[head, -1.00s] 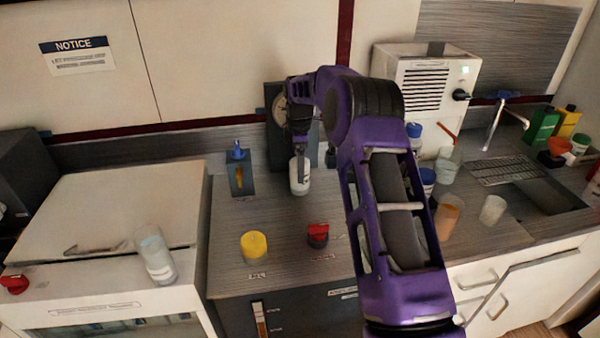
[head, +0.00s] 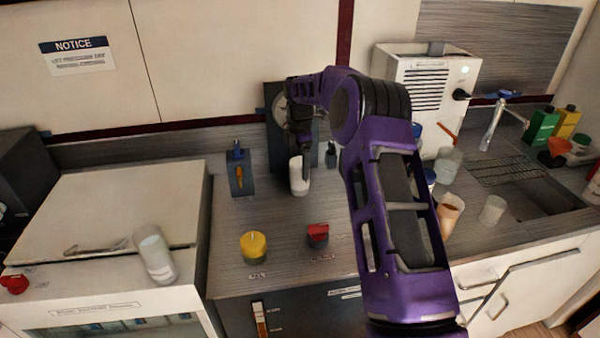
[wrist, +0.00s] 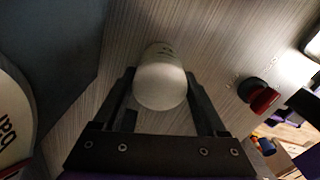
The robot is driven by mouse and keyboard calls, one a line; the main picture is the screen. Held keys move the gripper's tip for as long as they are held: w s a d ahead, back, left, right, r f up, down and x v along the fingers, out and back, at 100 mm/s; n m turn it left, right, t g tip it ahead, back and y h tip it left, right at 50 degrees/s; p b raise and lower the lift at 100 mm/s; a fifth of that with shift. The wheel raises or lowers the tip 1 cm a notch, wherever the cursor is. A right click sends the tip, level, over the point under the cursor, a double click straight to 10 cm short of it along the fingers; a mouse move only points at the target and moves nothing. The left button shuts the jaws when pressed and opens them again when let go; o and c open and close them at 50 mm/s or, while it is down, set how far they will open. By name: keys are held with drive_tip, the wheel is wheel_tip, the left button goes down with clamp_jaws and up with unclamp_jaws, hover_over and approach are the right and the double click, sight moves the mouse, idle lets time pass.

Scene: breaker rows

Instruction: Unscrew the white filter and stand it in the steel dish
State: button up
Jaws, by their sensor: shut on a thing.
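The white filter (head: 298,178) is a pale cylinder at the counter's back, in front of the dark gauge panel (head: 309,125). My gripper (head: 303,150) points down over it from behind the purple arm. In the wrist view the filter (wrist: 160,80) sits between my two fingers, one on each side, and they are shut on it. Its rounded near end faces the camera. I cannot tell whether it is still joined to anything below. I cannot pick out a steel dish in either view; my arm hides part of the counter.
A yellow knob (head: 254,245) and a red knob (head: 317,235) stand on the counter front. A blue-topped fitting (head: 238,170) is left of the filter. Several cups (head: 450,210) stand right of my arm.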

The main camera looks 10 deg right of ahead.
drive_tip(key=n, duration=0.6)
drive_tip(key=shift+s, duration=0.1)
drive_tip(key=o, duration=0.4)
drive_tip(key=shift+s+d+r+n, duration=0.15)
drive_tip(key=shift+r+n, duration=0.05)
drive_tip(key=shift+n, duration=0.5)
drive_tip(key=shift+c, duration=0.2)
drive_tip(key=shift+o, duration=0.3)
drive_tip(key=shift+s+r+n, duration=0.1)
drive_tip(key=shift+s+n, duration=0.05)
drive_tip(key=shift+n, duration=0.55)
drive_tip(key=n, duration=0.4)
drive_tip(key=shift+r, duration=0.25)
drive_tip(key=o, duration=0.8)
drive_tip(key=shift+w+a+r, duration=0.1)
drive_tip(key=shift+w+a, duration=0.1)
drive_tip(key=m, duration=0.7)
drive_tip(key=w+m, duration=0.1)
drive_tip(key=shift+a+f+m, duration=0.3)
drive_tip(key=shift+m, duration=0.1)
drive_tip(key=m, duration=0.4)
drive_tip(key=shift+s+d+f, duration=0.15)
drive_tip(key=shift+f, duration=0.05)
drive_tip(key=m, duration=0.5)
drive_tip(key=shift+s+d+f+m, duration=0.15)
drive_tip(key=shift+d+m, duration=0.05)
drive_tip(key=shift+m, duration=0.1)
